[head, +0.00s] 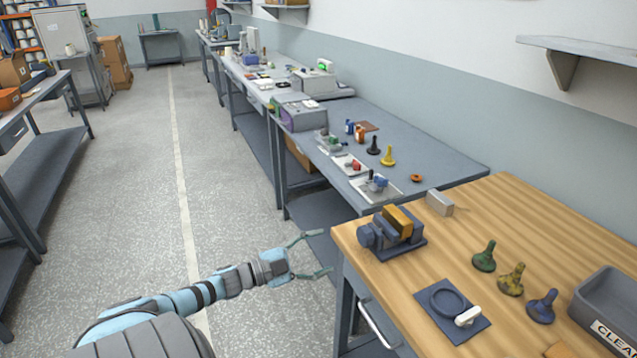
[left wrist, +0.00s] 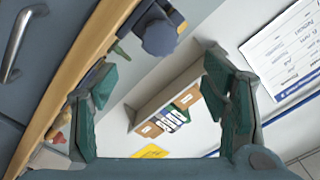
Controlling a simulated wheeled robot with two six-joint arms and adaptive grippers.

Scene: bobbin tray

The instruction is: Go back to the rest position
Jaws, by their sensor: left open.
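My left gripper (head: 317,257) is open and empty in the head view. It is in the air just left of the wooden workbench (head: 575,226), in front of the grey bench (head: 440,146). In the left wrist view its two green-padded fingers (left wrist: 162,110) stand wide apart with nothing between them. My right gripper is in neither view.
On the wooden bench are a dark vise-like device (head: 368,238), green (head: 484,257), yellow (head: 511,280) and blue (head: 542,307) knobbed pieces, a blue plate (head: 431,301) and a grey bin (head: 612,287). The floor (head: 130,200) on the left is clear.

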